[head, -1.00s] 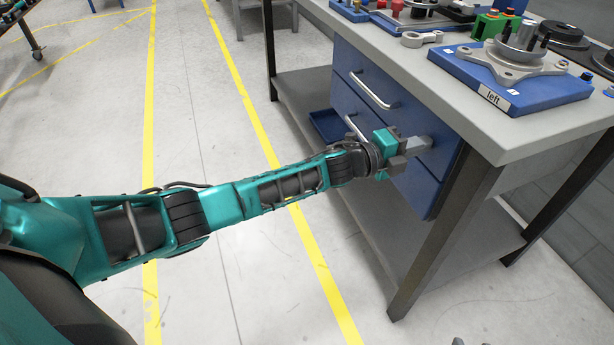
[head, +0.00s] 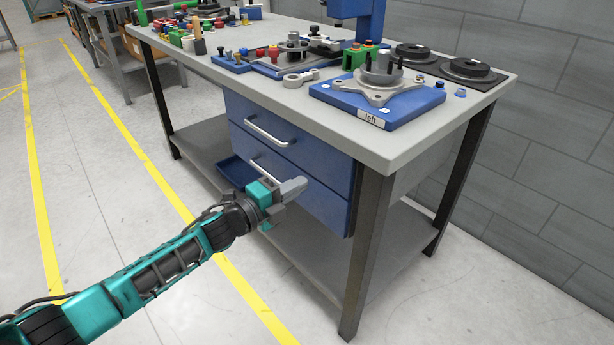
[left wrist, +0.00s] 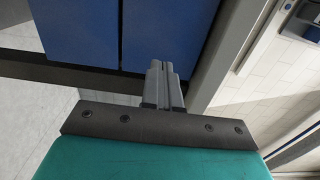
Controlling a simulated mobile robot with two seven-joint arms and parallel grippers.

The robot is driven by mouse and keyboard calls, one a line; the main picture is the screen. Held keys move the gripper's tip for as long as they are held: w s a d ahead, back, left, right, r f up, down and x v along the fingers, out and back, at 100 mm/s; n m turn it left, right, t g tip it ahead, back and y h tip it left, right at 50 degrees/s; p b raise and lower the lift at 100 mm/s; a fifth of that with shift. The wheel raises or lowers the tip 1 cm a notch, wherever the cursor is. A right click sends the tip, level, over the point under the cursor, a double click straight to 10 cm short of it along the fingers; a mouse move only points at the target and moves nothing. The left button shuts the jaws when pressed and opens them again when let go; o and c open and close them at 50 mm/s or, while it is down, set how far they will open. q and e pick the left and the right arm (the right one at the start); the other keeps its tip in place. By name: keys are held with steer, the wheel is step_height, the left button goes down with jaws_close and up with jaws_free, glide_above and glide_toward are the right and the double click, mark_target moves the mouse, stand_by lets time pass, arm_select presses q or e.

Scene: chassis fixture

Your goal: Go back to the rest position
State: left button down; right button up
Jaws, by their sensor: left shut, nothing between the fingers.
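My left gripper (head: 292,188) is shut and empty. In the head view it is in front of the blue drawer unit under the workbench, by the lower drawers. In the left wrist view its two grey fingers (left wrist: 163,84) lie together, with the blue drawer fronts (left wrist: 165,30) beyond them. I cannot tell from these views how close the fingertips are to the drawer front. My right gripper is not in view.
The workbench (head: 420,150) carries a blue fixture plate labelled "left" (head: 385,108), black discs and several small parts. Drawer handles (head: 267,131) stick out. A dark table leg (head: 365,250) stands right of my gripper. Open floor (head: 110,190) lies to the left.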

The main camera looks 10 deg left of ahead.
arm_select(q)
steer(key=s+a+f+n+g+y, duration=0.1)
steer(key=s+a+f+n+y, duration=0.2)
steer(key=s+n, duration=0.55)
steer(key=s+f+n+g+y, duration=0.1)
steer(key=s+f+n+y, duration=0.25)
steer(key=s+n, duration=0.5)
steer(key=s+a+f+n+g+y, duration=0.15)
steer(key=s+f+n, duration=0.35)
steer(key=s, duration=0.5)
steer(key=s+a+r+n+y+p, duration=0.1)
steer(key=s+a+r+p, duration=0.1)
steer(key=r+p, duration=0.6)
steer(key=a+p, duration=0.1)
steer(key=p, duration=0.4)
steer(key=shift+r+n+t+y, duration=0.3)
steer(key=shift+r+t+y, duration=0.05)
steer(key=shift+r+y, duration=0.05)
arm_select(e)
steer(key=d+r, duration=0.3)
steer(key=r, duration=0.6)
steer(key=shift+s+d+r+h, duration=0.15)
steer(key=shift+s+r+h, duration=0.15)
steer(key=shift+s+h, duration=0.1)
